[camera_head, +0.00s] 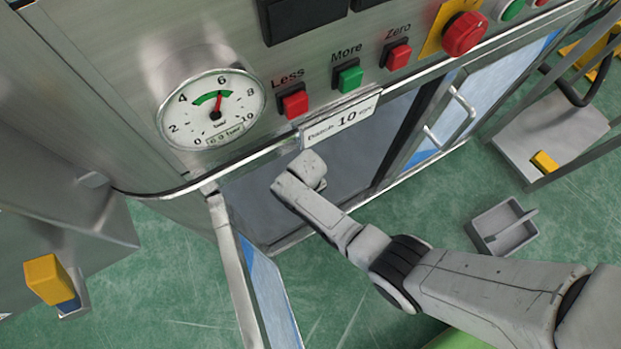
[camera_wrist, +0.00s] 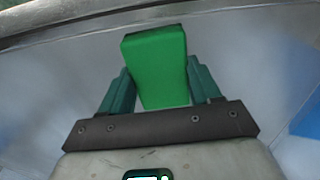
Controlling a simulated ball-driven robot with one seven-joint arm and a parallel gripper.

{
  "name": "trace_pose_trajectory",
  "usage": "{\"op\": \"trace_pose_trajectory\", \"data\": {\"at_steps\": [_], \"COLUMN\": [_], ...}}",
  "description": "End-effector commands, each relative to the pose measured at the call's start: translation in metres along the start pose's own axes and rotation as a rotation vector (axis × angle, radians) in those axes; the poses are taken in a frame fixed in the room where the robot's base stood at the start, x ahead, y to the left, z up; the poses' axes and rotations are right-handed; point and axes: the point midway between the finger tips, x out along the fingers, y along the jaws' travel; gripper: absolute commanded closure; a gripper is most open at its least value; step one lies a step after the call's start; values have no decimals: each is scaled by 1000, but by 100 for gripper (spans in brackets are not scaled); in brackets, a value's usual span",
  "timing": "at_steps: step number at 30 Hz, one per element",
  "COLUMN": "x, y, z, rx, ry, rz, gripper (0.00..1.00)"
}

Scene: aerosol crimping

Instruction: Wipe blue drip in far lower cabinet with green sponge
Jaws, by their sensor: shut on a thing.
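My gripper (camera_wrist: 158,88) is shut on a green sponge (camera_wrist: 155,58), with one teal finger on each side of it. In the wrist view the sponge is in front of a pale grey surface with blurred blue areas. I cannot tell whether the sponge touches that surface. In the head view my arm reaches into the open lower cabinet (camera_head: 262,205) below the gauge panel. My gripper and the sponge are hidden there behind my wrist and the panel. I cannot make out a distinct blue drip in either view.
An open cabinet door (camera_head: 238,275) stands left of my arm. A second door (camera_head: 440,125) with a handle is to the right. Buttons (camera_head: 348,78) and a gauge (camera_head: 212,108) are above the opening. A grey dustpan-like tray (camera_head: 500,228) lies on the green floor.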

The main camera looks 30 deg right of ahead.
Motion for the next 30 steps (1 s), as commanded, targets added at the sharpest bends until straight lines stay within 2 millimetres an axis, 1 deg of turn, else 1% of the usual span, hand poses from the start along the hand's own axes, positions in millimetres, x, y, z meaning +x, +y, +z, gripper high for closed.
{"op": "trace_pose_trajectory", "data": {"at_steps": [15, 22, 30], "x": [5, 4, 4], "y": [2, 2, 3], "z": [-37, -44, -64], "rx": [2, 2, 1], "ry": [3, 7, 6], "rz": [0, -1, -1], "gripper": [66, 66, 66]}}
